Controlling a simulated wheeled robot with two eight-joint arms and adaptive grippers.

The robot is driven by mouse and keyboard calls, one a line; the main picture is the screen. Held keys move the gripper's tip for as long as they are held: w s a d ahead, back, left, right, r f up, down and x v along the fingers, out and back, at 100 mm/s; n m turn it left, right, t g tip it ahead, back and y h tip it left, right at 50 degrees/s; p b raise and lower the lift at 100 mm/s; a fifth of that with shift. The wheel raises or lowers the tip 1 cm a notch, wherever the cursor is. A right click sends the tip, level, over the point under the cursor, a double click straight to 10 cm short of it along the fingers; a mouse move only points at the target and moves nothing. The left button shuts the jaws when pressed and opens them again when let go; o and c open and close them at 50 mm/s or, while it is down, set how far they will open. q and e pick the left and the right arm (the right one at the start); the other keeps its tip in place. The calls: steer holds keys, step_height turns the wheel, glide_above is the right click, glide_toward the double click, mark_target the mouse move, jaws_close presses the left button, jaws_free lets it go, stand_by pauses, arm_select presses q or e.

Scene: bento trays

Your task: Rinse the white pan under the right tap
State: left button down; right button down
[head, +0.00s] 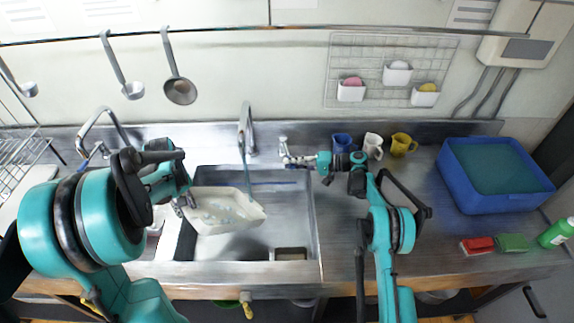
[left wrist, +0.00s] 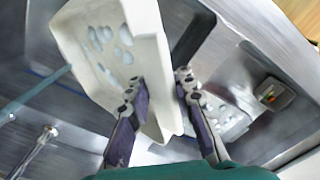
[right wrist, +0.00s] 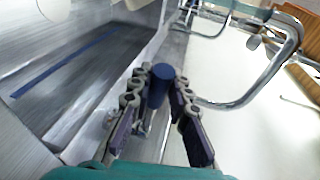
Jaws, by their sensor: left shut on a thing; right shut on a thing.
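The white pan (head: 240,219) is held tilted over the sink, with pale blue patches on its inside. My left gripper (head: 183,204) is shut on its edge; in the left wrist view the pan wall (left wrist: 150,50) passes between the fingers (left wrist: 158,88). The right tap (head: 246,125) stands behind the sink, and a thin blue stream (head: 246,170) hangs from it down to the pan area. My right gripper (head: 285,155) is right of this tap, shut on a dark blue knob (right wrist: 160,78), as the right wrist view shows.
The sink (head: 290,225) lies below the pan. A left tap (head: 100,122) and a dish rack (head: 20,165) are at the left. Blue, white and yellow mugs (head: 402,145) stand behind my right arm. A blue tub (head: 500,200), red and green sponges (head: 478,245) are at the right.

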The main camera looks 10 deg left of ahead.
steer(key=c, duration=1.4)
jaws_free()
steer(key=shift+d, duration=0.1)
steer(key=v, duration=1.2)
steer(key=shift+w, duration=0.1)
